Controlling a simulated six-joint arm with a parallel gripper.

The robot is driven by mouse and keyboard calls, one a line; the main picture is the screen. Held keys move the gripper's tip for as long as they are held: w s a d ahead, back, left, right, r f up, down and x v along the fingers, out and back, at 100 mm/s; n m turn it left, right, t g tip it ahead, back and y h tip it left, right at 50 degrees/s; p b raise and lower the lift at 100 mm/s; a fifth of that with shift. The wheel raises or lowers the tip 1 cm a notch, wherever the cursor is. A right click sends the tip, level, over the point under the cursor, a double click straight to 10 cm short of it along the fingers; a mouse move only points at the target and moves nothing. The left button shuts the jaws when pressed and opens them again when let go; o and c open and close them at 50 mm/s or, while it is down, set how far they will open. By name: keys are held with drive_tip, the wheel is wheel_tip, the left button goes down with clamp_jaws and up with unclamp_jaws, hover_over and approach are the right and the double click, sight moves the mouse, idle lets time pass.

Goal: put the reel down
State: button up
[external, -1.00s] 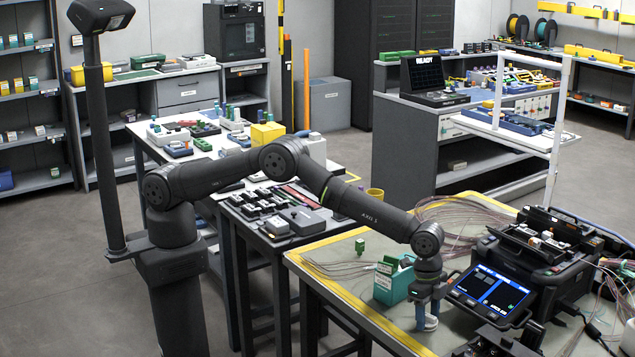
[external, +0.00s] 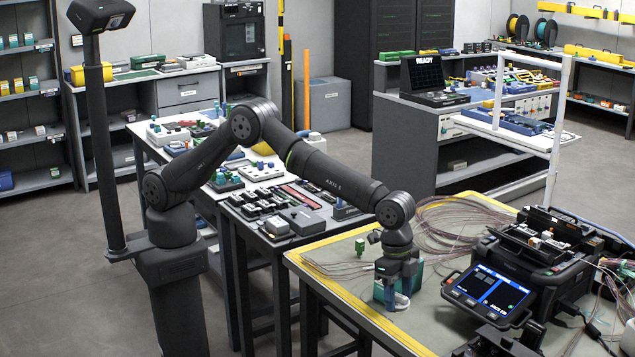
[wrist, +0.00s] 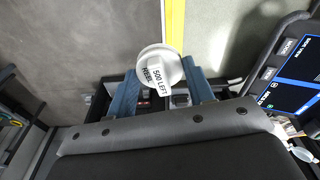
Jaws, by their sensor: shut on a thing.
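The white reel (wrist: 158,66), labelled "REEL 500 LEFT", sits between my two blue fingers in the wrist view. In the external view the reel (external: 402,301) shows as a small white ring at my fingertips. My gripper (external: 395,292) is shut on it, pointing down over the table near its yellow front edge. It also shows in the wrist view (wrist: 163,90). I cannot tell whether the reel touches the tabletop.
Loose fibres (external: 460,225) lie at the back. Bare tabletop (external: 437,325) lies between gripper and screen.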

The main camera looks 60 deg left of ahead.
drive_tip(key=shift+s+r, duration=0.25)
drive_tip(key=shift+r, duration=0.4)
wheel_tip(320, 180, up, 4)
drive_tip(key=shift+r, duration=0.2)
drive_tip(key=w+a+n, duration=0.2)
drive_tip(key=w+a, duration=0.3)
drive_tip(key=w, duration=0.4)
drive_tip(key=w+a+n, duration=0.1)
drive_tip(key=w+a, duration=0.3)
drive_tip(key=w, duration=0.5)
drive_tip(key=n, duration=0.4)
hover_over(425, 267)
drive_tip(key=shift+t, duration=0.4)
drive_tip(key=f, duration=1.1)
drive_tip(key=shift+s+a+f, duration=0.2)
drive_tip(key=shift+a, duration=0.1)
drive_tip(key=shift+f, duration=2.35)
drive_tip(key=shift+f, duration=0.1)
